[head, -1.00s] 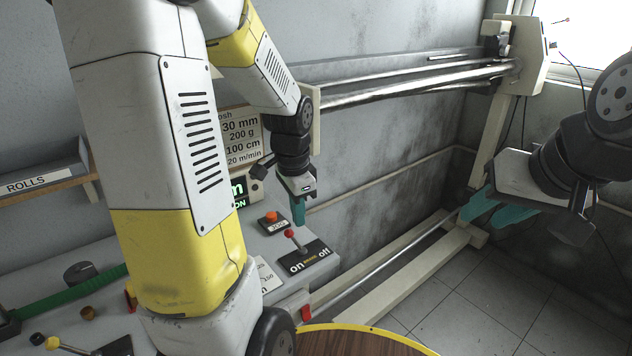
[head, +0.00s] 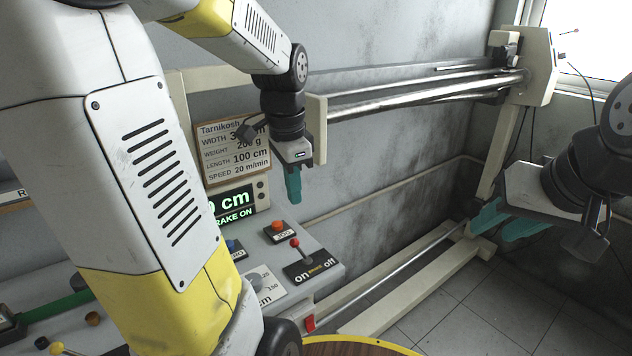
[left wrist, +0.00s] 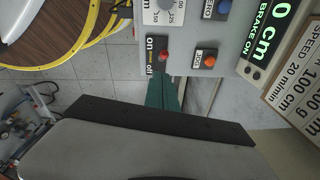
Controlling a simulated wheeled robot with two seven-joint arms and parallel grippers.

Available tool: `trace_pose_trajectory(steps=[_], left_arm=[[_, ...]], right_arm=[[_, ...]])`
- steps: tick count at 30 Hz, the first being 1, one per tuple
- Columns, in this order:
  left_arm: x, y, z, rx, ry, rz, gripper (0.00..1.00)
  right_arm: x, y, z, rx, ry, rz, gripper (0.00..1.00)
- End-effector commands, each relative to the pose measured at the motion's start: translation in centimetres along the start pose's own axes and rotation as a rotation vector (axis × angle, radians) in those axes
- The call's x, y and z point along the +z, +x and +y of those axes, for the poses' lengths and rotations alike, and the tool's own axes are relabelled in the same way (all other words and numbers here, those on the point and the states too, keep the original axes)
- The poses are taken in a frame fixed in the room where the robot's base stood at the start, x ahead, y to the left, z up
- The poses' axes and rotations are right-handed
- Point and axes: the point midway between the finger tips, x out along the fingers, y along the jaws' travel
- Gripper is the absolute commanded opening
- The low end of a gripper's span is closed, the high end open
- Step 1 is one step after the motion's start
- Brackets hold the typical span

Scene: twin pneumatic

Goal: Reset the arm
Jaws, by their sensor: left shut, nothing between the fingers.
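My left gripper (head: 292,184) hangs with its teal fingers pointing down and shut, with nothing in them. It is above the back of the control console (head: 328,262), apart from the red-knobbed brake lever (head: 295,243) and the orange JOG button (head: 278,226). In the left wrist view its teal fingers (left wrist: 162,92) show beside the lever (left wrist: 163,56) and the orange button (left wrist: 209,62). My left arm covers much of the console's left side in the head view. My right gripper (head: 508,222) is at the far right, its teal fingers apart and empty.
A lit display (head: 233,203) reads "BRAKE ON" below a spec sign (head: 232,150). Steel rollers (head: 430,92) on a cream frame run along the wall. A round brown surface with a yellow rim (head: 352,340) lies in front. The tiled floor (head: 450,310) is clear.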

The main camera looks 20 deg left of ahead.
Motion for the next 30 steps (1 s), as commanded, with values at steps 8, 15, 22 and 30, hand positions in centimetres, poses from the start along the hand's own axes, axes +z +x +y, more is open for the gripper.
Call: trace_pose_trajectory(steps=[8, 15, 22, 30], left_arm=[[-0.2, -3.1, 4.1, -0.064, -0.274, 0.164, 0.0], [0.2, -5.5, 9.2, -0.057, -0.64, 0.395, 0.0], [0.4, -6.0, 10.8, -0.027, -0.778, 0.479, 0.0], [0.4, -6.0, 10.8, -0.026, -0.782, 0.479, 0.0]], right_arm=[[0.0, 0.0, 0.0, 0.0, 0.0, 0.0, 0.36], [0.0, 0.0, 0.0, 0.0, 0.0, 0.0, 0.36], [0.0, 0.0, 0.0, 0.0, 0.0, 0.0, 0.36], [0.0, 0.0, 0.0, 0.0, 0.0, 0.0, 0.36]])
